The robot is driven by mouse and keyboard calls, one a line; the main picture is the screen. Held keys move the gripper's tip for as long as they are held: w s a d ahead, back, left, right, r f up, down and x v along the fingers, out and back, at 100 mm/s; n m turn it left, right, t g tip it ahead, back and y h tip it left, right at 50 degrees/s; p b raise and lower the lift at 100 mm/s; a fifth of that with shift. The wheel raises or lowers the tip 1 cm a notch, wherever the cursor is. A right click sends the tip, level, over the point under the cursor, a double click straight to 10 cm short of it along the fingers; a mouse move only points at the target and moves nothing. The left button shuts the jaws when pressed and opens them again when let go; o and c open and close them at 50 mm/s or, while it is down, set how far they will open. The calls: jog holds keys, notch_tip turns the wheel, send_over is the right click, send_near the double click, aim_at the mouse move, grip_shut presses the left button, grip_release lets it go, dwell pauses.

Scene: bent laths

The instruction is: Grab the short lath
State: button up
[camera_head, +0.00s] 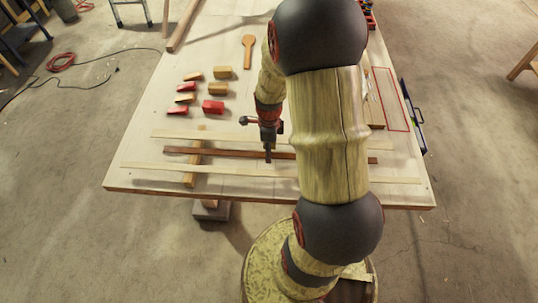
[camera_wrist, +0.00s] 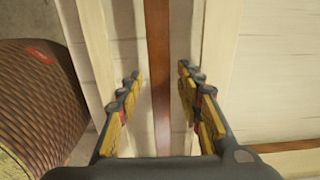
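Three laths lie roughly parallel across the near part of the table in the head view. The dark brown lath (camera_head: 215,153) looks the shortest and lies in the middle. A pale lath (camera_head: 190,135) lies beyond it, and a longer pale lath (camera_head: 235,173) lies nearer the front edge. My gripper (camera_head: 268,158) points down at the dark lath. In the wrist view my gripper (camera_wrist: 158,80) is open, with one finger on each side of the dark lath (camera_wrist: 158,45). The lath runs between the fingers with a gap on both sides. My arm hides part of the laths in the head view.
Several red and wooden blocks (camera_head: 213,106) and a wooden paddle (camera_head: 249,50) lie farther back on the table (camera_head: 150,115). A red outlined rectangle (camera_head: 390,99) marks the right side.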

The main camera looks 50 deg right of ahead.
grip_shut()
dwell(0.5)
